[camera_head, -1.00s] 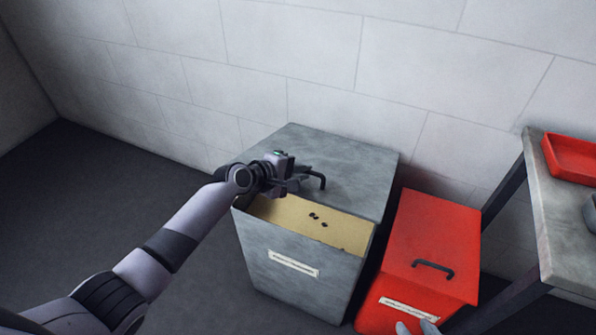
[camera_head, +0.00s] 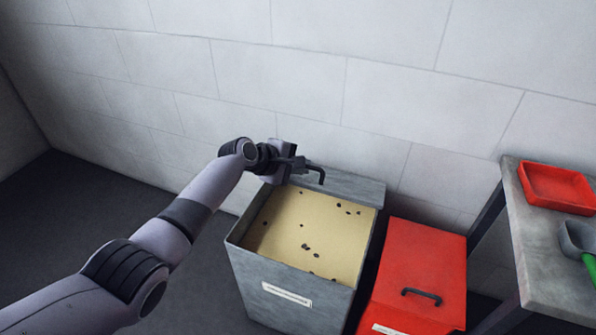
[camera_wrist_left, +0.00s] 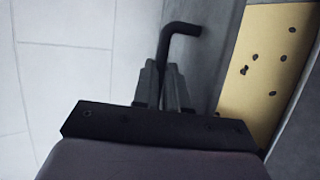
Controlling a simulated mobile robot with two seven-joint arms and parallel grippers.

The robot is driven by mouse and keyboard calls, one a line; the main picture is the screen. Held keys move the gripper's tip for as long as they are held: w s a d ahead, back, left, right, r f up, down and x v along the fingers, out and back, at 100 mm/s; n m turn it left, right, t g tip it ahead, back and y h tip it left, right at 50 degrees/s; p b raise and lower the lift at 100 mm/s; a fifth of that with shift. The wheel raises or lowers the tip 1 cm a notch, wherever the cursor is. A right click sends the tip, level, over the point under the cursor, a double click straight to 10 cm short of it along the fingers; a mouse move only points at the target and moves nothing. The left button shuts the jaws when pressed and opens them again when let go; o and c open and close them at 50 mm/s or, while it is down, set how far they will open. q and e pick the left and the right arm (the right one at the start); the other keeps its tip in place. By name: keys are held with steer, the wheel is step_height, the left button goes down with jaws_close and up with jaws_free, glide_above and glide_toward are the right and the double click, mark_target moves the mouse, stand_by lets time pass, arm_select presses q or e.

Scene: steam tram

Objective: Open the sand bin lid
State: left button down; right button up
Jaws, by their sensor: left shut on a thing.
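The grey sand bin (camera_head: 265,275) stands below the wall, with a pale label on its front. Its grey lid (camera_head: 362,189) sits at the back, against or close to the wall, and most of the bin's top is uncovered. Yellow sand (camera_head: 305,228) with dark specks shows inside. My left gripper (camera_head: 304,164) is shut on the lid's dark bent handle (camera_head: 322,177). In the left wrist view the handle (camera_wrist_left: 183,30) rises from between the fingers (camera_wrist_left: 168,80). My right gripper is not in view.
A red bin (camera_head: 420,260) with a black handle stands close to the right of the sand bin. A grey table (camera_head: 545,250) at the right holds a red tray (camera_head: 553,188) and a scoop (camera_head: 580,240) with a green handle. The floor to the left is clear.

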arm_select(q)
steer(key=shift+w+r, duration=0.15)
stand_by(0.3)
steer(key=c, duration=1.2)
jaws_free()
steer(key=shift+r, duration=0.1)
steer(key=shift+s+a+r+p, duration=0.25)
steer(key=shift+r+p, duration=0.05)
steer(key=shift+p, duration=0.15)
steer(key=p+v, duration=0.1)
steer(key=v, duration=0.2)
steer(key=shift+s+a+r, duration=0.15)
steer(key=shift+s+a, duration=0.05)
steer(key=shift+p+v, duration=0.35)
steer(key=shift+v, duration=0.85)
